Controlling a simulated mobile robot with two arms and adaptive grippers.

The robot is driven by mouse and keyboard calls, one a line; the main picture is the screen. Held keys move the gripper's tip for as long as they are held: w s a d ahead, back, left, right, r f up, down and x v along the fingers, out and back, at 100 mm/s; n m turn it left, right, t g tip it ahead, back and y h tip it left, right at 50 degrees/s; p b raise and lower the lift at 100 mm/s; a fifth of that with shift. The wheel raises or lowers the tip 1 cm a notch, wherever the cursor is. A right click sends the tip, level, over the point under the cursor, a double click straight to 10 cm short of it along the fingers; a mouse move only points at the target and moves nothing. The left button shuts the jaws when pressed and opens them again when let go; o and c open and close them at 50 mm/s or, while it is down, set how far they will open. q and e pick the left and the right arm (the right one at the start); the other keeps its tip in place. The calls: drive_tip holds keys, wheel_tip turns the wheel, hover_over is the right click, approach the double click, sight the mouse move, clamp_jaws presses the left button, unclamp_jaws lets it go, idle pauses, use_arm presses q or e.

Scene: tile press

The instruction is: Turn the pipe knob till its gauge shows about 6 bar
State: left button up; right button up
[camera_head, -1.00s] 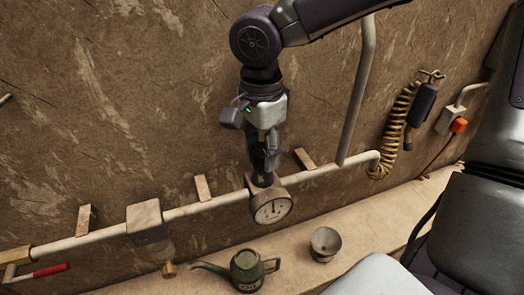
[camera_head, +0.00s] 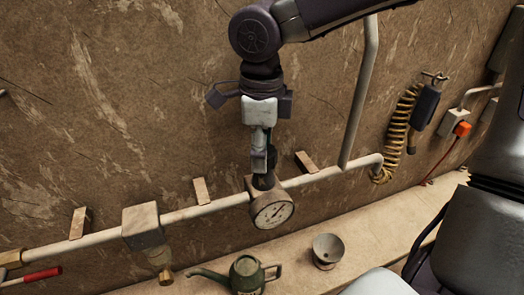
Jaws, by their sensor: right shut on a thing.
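The round white gauge (camera_head: 272,211) sits on the front of a regulator body on the wall pipe. Its dark needle points to the upper right; the numbers are too small to read. The dark knob (camera_head: 263,182) stands on top of the regulator body, partly hidden by my right gripper (camera_head: 263,168). That gripper comes down from above and is shut on the knob. My left gripper is not in view.
The pipe (camera_head: 190,214) runs along the wall, with a filter block (camera_head: 141,219) and a red-handled valve (camera_head: 42,275) at left. A green oil can (camera_head: 246,275) and a metal cup (camera_head: 327,249) stand on the ledge below. A coiled hose (camera_head: 397,130) hangs at right.

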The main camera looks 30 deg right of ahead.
drive_tip(key=shift+w+r+m, duration=0.1)
drive_tip(key=shift+r+m, duration=0.05)
drive_tip(key=shift+m, duration=0.15)
drive_tip(key=o, duration=1.2)
drive_tip(key=shift+c, duration=0.2)
wheel_tip(320, 180, up, 12)
